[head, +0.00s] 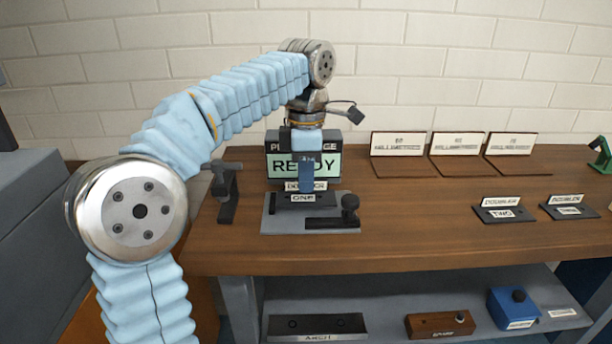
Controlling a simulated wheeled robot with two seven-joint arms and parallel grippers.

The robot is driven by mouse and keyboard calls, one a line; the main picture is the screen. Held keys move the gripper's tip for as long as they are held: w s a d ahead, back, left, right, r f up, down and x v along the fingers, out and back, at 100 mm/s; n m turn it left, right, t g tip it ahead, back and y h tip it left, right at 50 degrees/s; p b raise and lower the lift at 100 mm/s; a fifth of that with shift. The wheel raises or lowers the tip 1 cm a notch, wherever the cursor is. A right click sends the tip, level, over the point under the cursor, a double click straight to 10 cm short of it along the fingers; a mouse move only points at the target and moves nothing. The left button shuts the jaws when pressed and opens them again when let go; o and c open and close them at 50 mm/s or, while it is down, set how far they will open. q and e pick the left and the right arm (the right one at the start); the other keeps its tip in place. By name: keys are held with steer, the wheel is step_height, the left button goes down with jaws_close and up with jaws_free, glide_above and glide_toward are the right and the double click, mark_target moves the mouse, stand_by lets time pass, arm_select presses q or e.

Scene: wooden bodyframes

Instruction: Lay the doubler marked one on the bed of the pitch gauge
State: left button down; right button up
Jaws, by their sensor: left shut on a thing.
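The doubler marked one (284,197), a dark plate with white labels, is over the bed's middle. I cannot tell whether it touches the bed. My left gripper (306,186) points down from above and is shut on this doubler, partly covering the display and the doubler's label. My right gripper is not in view.
A dark stand (225,192) is left of the gauge, and a black knob (350,202) rises at the bed's right. Doubler two (503,214) and another doubler (570,212) lie at right. Three brown boards (458,168) with millimetre signs lie behind. A lower shelf (385,309) holds several items.

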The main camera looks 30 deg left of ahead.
arm_select(q)
steer(key=shift+f, duration=0.5)
steer(key=c, duration=1.3)
jaws_free()
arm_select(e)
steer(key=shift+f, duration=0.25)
